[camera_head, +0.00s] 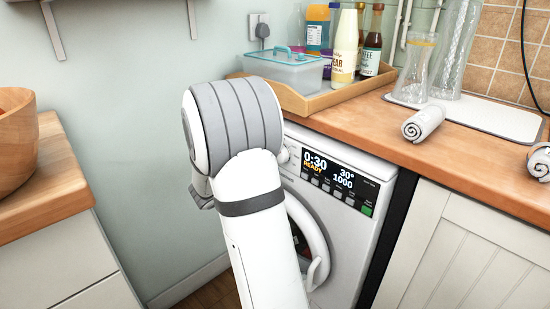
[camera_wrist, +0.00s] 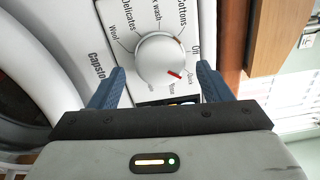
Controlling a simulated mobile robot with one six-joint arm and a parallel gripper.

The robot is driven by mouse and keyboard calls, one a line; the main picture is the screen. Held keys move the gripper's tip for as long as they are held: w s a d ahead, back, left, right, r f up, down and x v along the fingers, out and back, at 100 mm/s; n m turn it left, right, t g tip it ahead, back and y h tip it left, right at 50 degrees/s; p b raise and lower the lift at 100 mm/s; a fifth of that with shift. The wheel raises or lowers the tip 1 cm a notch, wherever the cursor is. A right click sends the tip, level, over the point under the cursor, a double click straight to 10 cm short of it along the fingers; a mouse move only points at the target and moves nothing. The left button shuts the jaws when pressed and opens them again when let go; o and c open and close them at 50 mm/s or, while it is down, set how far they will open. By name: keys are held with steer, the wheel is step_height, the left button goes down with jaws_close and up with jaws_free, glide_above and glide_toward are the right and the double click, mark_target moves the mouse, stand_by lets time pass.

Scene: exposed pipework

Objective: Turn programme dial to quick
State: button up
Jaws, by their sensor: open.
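The white programme dial (camera_wrist: 158,52) is in the wrist view, on the washing machine's panel. Its red pointer mark faces lower right, between the small labels that seem to read Quick and Rinse; I cannot tell that it lines up exactly with either. My gripper (camera_wrist: 160,67) is open, with one blue finger on each side of the dial and a visible gap to it on both sides. In the head view the washing machine (camera_head: 352,235) stands under the counter. Its display (camera_head: 333,178) shows 0:30, READY, 30° and 1000. My arm hides most of the dial there.
A wooden counter (camera_head: 455,165) lies above the machine, with a tray (camera_head: 310,103) holding bottles and a clear box (camera_head: 288,66). Rolled towels (camera_head: 424,123) and glass vessels stand to the right. A wooden bowl (camera_head: 12,135) sits on the left cabinet. The machine's round door is below the panel.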

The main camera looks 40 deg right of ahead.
steer(key=a, duration=0.6)
steer(key=shift+s+a+p, duration=0.15)
steer(key=shift+s+p, duration=0.1)
steer(key=shift+p, duration=0.2)
steer(key=shift+r, duration=0.1)
